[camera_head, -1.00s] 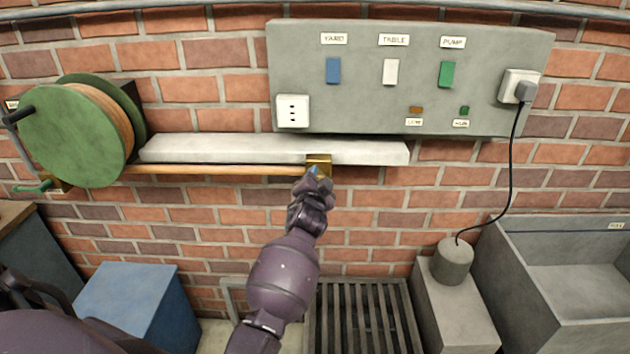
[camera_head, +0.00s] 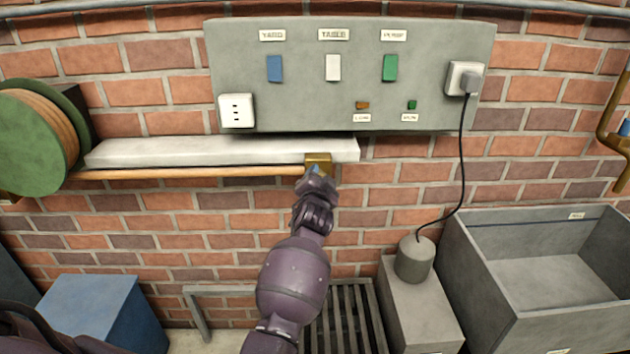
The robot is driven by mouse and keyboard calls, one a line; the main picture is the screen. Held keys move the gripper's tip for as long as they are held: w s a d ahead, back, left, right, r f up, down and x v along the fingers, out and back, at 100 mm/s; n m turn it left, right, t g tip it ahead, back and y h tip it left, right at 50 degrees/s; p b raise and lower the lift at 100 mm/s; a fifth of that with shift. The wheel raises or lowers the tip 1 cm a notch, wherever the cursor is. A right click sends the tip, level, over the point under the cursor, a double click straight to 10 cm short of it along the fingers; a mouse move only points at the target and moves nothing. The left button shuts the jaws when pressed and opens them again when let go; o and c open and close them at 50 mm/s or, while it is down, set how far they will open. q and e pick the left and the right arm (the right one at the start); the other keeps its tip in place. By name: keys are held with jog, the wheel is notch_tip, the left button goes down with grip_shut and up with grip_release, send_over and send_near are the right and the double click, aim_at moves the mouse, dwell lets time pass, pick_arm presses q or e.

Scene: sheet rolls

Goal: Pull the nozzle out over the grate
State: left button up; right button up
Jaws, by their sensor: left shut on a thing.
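The brass nozzle (camera_head: 318,159) is at the right end of the tan hose (camera_head: 190,173), just in front of the white shelf (camera_head: 225,150). My left gripper (camera_head: 316,173) is shut on the nozzle from below, and its fingers hide part of it. The hose runs nearly level along the shelf's lower front edge to the green reel (camera_head: 28,145) at the left. The floor grate (camera_head: 345,320) lies below, partly hidden behind my left arm. The nozzle is high above the grate. My right gripper is not in view.
A grey switch panel (camera_head: 300,95) is on the brick wall above the shelf. A pump (camera_head: 414,262) on a block stands right of the grate, its black cord (camera_head: 463,160) rising to a socket. A stone sink (camera_head: 535,285) is at the right, a blue box (camera_head: 100,312) at lower left.

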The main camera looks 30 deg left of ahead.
pick_arm(q)
jog(key=shift+d+r, duration=0.1)
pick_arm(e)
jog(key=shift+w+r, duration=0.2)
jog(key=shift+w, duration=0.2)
pick_arm(q)
jog(key=o, duration=1.3)
jog(key=shift+w, duration=0.1)
jog(key=shift+c, duration=0.2)
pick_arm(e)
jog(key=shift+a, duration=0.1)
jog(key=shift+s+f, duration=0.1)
